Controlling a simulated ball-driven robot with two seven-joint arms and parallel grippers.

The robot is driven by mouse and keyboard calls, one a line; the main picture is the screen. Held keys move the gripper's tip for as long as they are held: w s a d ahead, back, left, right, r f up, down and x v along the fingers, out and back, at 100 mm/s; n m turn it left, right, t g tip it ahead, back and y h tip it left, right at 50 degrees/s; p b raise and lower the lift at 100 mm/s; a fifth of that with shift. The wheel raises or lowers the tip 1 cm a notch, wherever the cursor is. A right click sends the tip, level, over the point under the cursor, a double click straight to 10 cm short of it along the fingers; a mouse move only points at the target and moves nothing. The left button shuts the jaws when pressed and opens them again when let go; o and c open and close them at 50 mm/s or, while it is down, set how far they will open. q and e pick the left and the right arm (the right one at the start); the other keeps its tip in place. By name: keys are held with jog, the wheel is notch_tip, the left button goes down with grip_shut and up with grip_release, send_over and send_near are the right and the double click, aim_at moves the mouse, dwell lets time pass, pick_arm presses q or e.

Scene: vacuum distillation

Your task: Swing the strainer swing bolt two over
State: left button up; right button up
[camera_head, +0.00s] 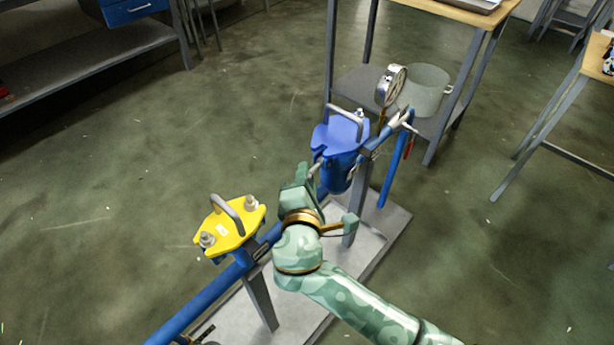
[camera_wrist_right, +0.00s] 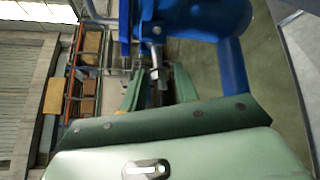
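The blue strainer (camera_head: 338,165) stands upright on the pipe line with a blue lid and a grey bar handle. A metal swing bolt (camera_wrist_right: 157,58) hangs from its flange in the right wrist view, its lower end between my finger pads. Its bolt also shows faintly at the strainer's left side in the head view (camera_head: 316,172). My right gripper (camera_head: 306,181) is at that side, below the lid. In the wrist view its fingers (camera_wrist_right: 158,90) stand apart on both sides of the bolt; whether they touch it is unclear. My left gripper is out of view.
A yellow lid (camera_head: 229,228) with a handle and two bolts sits on the same blue pipe (camera_head: 205,300). A pressure gauge (camera_head: 391,85) and a grey pot (camera_head: 424,88) are behind the strainer. A bench (camera_head: 465,12) is behind; the left floor is clear.

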jog(key=shift+x, duration=0.95)
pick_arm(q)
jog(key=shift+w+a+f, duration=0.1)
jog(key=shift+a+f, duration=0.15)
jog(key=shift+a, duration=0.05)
